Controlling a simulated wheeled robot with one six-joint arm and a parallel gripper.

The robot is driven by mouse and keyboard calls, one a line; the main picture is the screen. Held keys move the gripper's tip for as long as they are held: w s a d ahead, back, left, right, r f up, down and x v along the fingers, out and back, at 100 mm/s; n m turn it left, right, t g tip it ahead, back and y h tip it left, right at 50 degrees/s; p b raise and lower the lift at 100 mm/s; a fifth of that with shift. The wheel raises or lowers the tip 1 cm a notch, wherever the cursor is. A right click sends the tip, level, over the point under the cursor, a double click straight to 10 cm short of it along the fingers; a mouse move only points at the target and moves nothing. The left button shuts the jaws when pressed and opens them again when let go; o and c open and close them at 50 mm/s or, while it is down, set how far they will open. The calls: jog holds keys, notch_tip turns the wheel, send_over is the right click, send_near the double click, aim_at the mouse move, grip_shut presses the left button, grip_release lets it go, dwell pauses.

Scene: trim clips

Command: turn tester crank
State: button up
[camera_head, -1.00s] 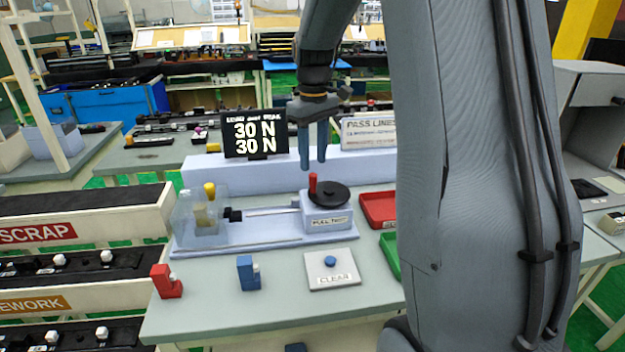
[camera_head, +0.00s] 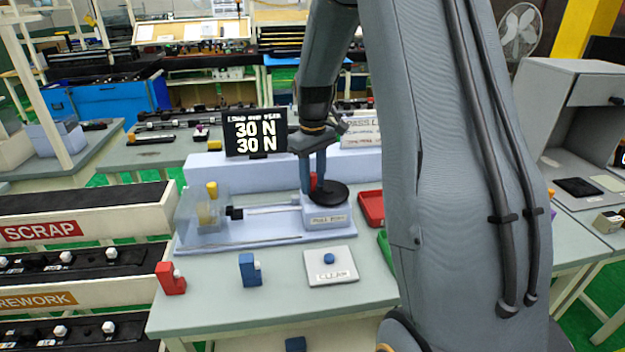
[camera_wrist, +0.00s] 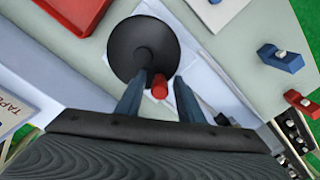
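The tester's black crank disc (camera_head: 326,195) sits on the pull-test block (camera_head: 325,216) at the right end of the pale blue tester base (camera_head: 250,240). Its red handle (camera_head: 313,181) stands up at the disc's rim. My gripper (camera_head: 313,181) is lowered at the handle. In the wrist view the red handle (camera_wrist: 160,86) lies between the tips of my two blue fingers (camera_wrist: 157,95), with gaps visible on both sides, so the gripper is open. The black disc (camera_wrist: 142,48) shows beyond the handle. The display (camera_head: 255,132) reads 30 N on both lines.
A clear guard with a yellow knob (camera_head: 212,189) stands at the tester's left end. A CLEAR button plate (camera_head: 331,266), a blue clip (camera_head: 249,270) and a red clip (camera_head: 170,278) lie in front. A red tray (camera_head: 371,208) and a green tray sit to the right.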

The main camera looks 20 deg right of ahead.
aim_at(329, 184)
grip_shut()
jog(key=m, duration=0.1)
jog(key=w+m, duration=0.1)
jog(key=m, duration=0.1)
jog(key=shift+d, duration=0.4)
jog(key=m, duration=0.3)
jog(key=shift+w+d, duration=0.4)
jog(key=m, duration=0.1)
jog(key=d+m, duration=0.1)
jog(key=m, duration=0.2)
jog(key=shift+w+d+m+b, duration=0.3)
jog(key=shift+m+b, duration=0.05)
jog(key=shift+m, duration=0.05)
jog(key=m, duration=0.1)
jog(key=d+m, duration=0.1)
jog(key=m, duration=0.2)
jog(key=shift+d+m, duration=0.3)
jog(key=shift+d, duration=0.05)
